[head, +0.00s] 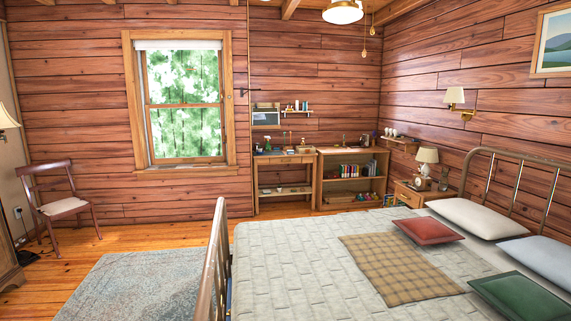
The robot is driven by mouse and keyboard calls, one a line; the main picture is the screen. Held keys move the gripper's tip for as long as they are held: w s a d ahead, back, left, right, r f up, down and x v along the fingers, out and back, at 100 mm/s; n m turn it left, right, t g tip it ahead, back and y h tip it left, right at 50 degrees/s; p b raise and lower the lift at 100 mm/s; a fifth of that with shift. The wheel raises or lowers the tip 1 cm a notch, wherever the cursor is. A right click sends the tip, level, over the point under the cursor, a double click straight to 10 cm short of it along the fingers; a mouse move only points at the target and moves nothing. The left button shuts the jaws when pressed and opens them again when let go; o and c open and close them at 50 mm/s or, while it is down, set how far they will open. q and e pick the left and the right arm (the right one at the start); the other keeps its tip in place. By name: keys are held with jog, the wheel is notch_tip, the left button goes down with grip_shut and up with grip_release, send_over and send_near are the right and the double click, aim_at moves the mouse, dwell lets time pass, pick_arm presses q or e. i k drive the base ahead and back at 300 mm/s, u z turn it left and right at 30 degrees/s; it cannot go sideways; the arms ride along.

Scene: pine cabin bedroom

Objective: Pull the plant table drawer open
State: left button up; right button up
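A wooden table (256,187) with a drawer front (285,160) under its top stands against the far wall, right of the window. It looks like the plant table, but I cannot make out a plant on it for sure. The drawer looks shut, and its handle is too small to make out clearly. A green spray bottle (267,144) and other small things stand on the top. A lower shelf holds a few small items. The table is far across the room from me. Neither of my grippers shows in the head view.
A large bed (300,270) with a metal frame fills the right foreground. A rug (140,285) lies on open floor to its left. A chair (65,205) stands at the left wall. A shelf unit (350,180) adjoins the table. A nightstand (408,194) is beside the bed.

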aim_at(298, 159)
jog(key=u, duration=2.45)
jog(key=i, duration=2.65)
jog(key=z, duration=2.35)
jog(key=i, duration=4.75)
